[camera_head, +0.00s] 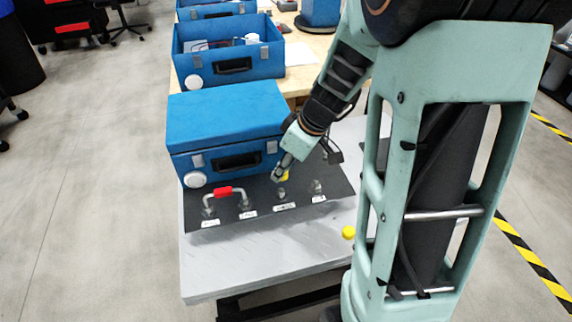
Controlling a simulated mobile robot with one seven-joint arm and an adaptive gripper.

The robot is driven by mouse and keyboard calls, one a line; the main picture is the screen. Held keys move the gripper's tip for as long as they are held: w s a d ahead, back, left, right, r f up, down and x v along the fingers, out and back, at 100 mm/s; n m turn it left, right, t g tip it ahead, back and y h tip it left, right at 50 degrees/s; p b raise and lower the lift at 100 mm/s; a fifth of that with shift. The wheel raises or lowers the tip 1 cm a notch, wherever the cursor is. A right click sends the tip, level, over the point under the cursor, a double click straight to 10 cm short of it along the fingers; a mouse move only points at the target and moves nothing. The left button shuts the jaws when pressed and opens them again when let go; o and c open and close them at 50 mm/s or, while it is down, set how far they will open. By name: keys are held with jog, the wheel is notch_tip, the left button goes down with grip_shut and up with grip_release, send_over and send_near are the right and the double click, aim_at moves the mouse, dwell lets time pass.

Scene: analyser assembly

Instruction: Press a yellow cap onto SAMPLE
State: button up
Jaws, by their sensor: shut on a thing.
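A dark panel (265,192) on the light table carries a row of small metal ports, each with a white label in front. The label lettering is too small to read surely, so I cannot tell which port is SAMPLE. My gripper (279,176) is shut on a yellow cap (286,176), just above and behind the third port from the left (281,194); the cap is partly hidden by the fingers. The rightmost port (317,187) is bare. A second yellow cap (348,232) lies on the table to the right, beside my arm.
A closed blue case (228,130) stands right behind the panel. An open blue case (229,53) stands further back on a wooden table. The light table's front left (235,262) is clear.

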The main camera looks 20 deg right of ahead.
aim_at(283, 194)
jog(key=shift+w, duration=0.25)
jog(key=shift+f+b, duration=0.9)
jog(key=shift+f, duration=1)
jog(key=shift+f+b, duration=0.85)
jog(key=shift+b, duration=0.35)
jog(key=shift+f+b, duration=0.15)
jog(key=shift+b, duration=0.75)
jog(key=shift+f+b, duration=1.1)
jog(key=shift+b, duration=0.2)
jog(key=o, duration=0.8)
jog(key=shift+o, duration=0.2)
jog(key=v, duration=1.2)
